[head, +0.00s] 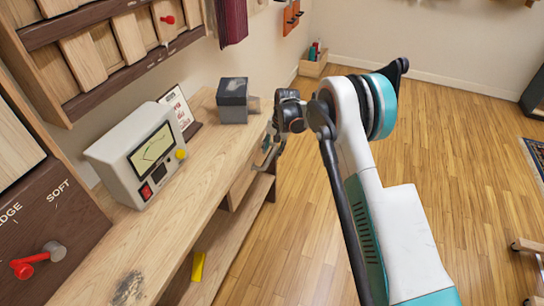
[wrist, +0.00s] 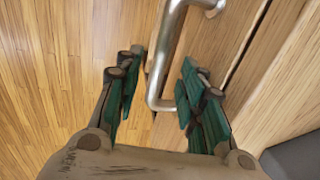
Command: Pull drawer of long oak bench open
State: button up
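The long oak bench (head: 205,168) runs along the wall on the left in the head view. Its drawer (head: 243,180) is under the top near the far end, partly hidden by my arm. In the wrist view the drawer front (wrist: 205,45) carries a curved metal handle (wrist: 165,50). My gripper (head: 268,150) is at the bench's front side by the drawer. In the wrist view its green-padded fingers (wrist: 160,78) are apart, one on each side of the handle, with gaps visible. A dark seam runs beside the drawer front; how far the drawer is out cannot be told.
A meter box (head: 140,155), a small sign (head: 180,110) and a dark block (head: 232,98) stand on the bench top. A lower shelf (head: 222,240) runs beneath. The wooden floor (head: 455,140) to the right is largely clear. A small crate (head: 313,68) sits by the far wall.

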jog(key=shift+a+f+b, duration=0.15)
jog(key=shift+f, duration=0.55)
jog(key=shift+a+f+b, duration=0.1)
jog(key=shift+f+b, duration=0.05)
jog(key=shift+f, duration=0.5)
jog(key=shift+c, duration=0.2)
grip_shut()
jog(key=shift+d, duration=0.1)
jog(key=s+d, duration=0.3)
jog(key=d, duration=0.7)
jog(key=s+d, duration=0.4)
jog(key=d, duration=0.6)
jog(key=shift+s+d, duration=0.15)
jog(key=shift+d, duration=0.05)
jog(key=shift+o, duration=0.2)
grip_release()
